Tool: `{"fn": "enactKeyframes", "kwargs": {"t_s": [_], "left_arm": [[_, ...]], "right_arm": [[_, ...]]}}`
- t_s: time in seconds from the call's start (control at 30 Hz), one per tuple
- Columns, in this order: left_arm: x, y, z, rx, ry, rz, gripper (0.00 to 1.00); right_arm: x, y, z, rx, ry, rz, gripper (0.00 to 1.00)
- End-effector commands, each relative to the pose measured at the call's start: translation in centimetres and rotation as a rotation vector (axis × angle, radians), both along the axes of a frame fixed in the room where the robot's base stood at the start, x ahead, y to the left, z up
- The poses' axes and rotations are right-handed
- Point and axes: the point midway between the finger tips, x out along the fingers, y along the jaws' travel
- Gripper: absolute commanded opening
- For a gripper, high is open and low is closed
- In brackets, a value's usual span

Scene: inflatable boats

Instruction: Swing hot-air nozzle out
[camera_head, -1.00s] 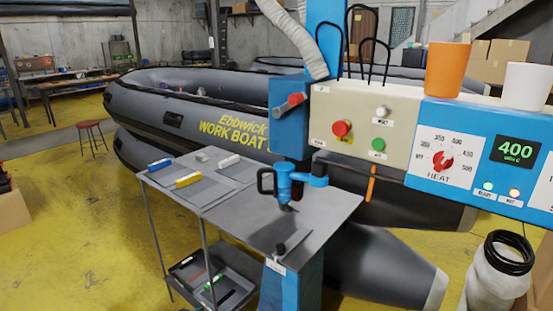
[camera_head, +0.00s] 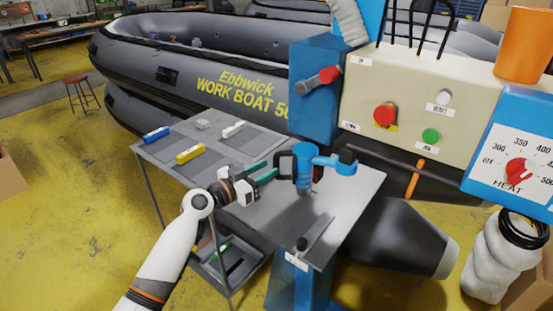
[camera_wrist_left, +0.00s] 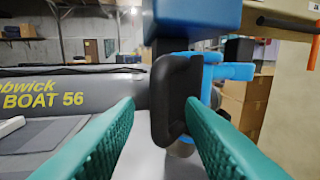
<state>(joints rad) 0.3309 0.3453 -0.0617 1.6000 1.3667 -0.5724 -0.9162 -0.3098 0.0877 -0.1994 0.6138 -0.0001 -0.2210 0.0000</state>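The blue hot-air nozzle (camera_head: 303,180) stands over the machine's grey table, on a blue arm (camera_head: 330,162) that reaches toward the right. Its black loop handle (camera_head: 285,163) faces my left gripper. My left gripper (camera_head: 263,171) has green fingers spread apart, just left of the handle. In the left wrist view the black handle (camera_wrist_left: 162,95) stands upright at the fingertips, in the right part of the gap. I cannot tell whether a finger touches it. Nothing is clamped. My right gripper is not in view.
The control panel (camera_head: 400,100) stands behind at the right. A grey inflatable boat (camera_head: 200,60) lies behind.

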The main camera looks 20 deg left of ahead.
Motion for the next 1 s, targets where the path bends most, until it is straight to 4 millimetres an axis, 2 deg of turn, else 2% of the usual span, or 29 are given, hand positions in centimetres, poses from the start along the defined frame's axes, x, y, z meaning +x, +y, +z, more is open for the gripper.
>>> {"fn": "enactKeyframes", "kwargs": {"t_s": [0.1,0.3,0.67,0.87,0.9,1.0], "left_arm": [[1.8,-1.2,0.2,-0.002,0.001,-0.001,0.36],[3.5,-2.1,0.0,0.0,0.0,0.001,0.36],[3.8,-2.3,-0.1,0.001,0.0,0.0,0.36],[3.8,-2.3,-0.1,0.001,0.0,0.0,0.03],[3.8,-2.3,-0.1,0.001,0.0,0.0,0.0],[3.8,-2.3,-0.1,0.001,0.0,0.0,0.0]], "right_arm": [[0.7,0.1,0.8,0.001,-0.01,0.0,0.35],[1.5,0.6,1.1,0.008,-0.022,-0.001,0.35],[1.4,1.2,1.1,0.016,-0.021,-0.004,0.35],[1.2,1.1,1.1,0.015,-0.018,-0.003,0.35],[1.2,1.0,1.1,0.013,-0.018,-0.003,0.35],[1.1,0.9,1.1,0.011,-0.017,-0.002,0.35]]}}
